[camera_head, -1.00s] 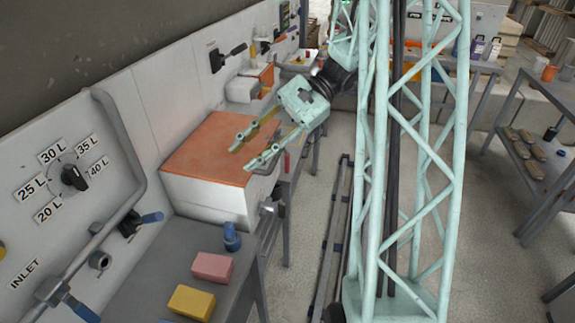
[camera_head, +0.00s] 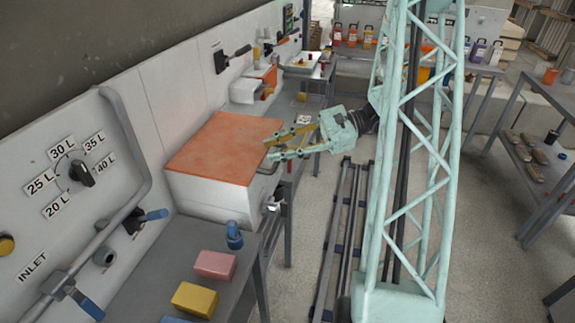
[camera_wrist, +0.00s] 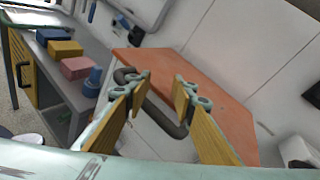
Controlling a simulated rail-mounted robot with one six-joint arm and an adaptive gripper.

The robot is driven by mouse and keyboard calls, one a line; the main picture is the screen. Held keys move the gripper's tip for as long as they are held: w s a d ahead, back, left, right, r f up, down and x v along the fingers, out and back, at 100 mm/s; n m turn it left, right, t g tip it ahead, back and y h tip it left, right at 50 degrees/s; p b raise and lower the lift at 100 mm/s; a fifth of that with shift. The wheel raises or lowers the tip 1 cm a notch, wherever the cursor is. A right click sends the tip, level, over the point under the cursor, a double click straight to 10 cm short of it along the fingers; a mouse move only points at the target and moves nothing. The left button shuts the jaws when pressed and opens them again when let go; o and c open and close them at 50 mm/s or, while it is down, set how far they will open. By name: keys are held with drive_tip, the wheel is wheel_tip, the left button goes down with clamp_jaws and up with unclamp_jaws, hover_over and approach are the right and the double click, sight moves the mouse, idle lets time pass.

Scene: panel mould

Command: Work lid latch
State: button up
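The white box (camera_head: 210,199) with an orange lid (camera_head: 225,150) stands on the bench, its lid lying flat. A dark grey bar handle (camera_wrist: 178,128) is at the lid's front edge. It shows partly in the head view (camera_head: 267,168). A small metal fitting (camera_head: 272,204), perhaps the latch, sits lower on the box's front side; I cannot make it out in the wrist view. My gripper (camera_head: 269,148) is open and empty at the lid's front edge. In the wrist view its fingertips (camera_wrist: 165,86) are apart, with the handle showing between and behind them; contact is not clear.
A blue bottle-like item (camera_head: 233,236), a pink block (camera_head: 215,265) and a yellow block (camera_head: 195,300) lie on the bench nearer the camera. A wall panel carries a dial (camera_head: 81,173) and pipework. The floor right of the bench is open around the rails.

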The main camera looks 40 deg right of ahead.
drive_tip(key=d+f+m+t+h, duration=0.1)
drive_tip(key=d+f+m+t, duration=0.3)
drive_tip(key=d+f, duration=0.65)
drive_tip(key=m+t+h+b, duration=0.2)
drive_tip(key=m+t+h, duration=0.1)
drive_tip(key=m, duration=0.3)
approach(290, 164)
drive_tip(key=s+d+f, duration=0.2)
drive_tip(key=d, duration=0.1)
drive_tip(key=shift+s+a+r, duration=0.1)
drive_tip(key=shift+s+r, duration=0.05)
drive_tip(key=shift+r, duration=0.05)
drive_tip(key=shift+a, duration=0.15)
drive_tip(key=shift+r+b+x, duration=0.15)
drive_tip(key=shift+b+x, duration=0.15)
drive_tip(key=shift+x, duration=3.1)
drive_tip(key=shift+r+b+x, duration=0.15)
drive_tip(key=shift+b+x, duration=0.1)
drive_tip(key=shift+x, duration=3.2)
drive_tip(key=shift+c, duration=0.2)
clamp_jaws()
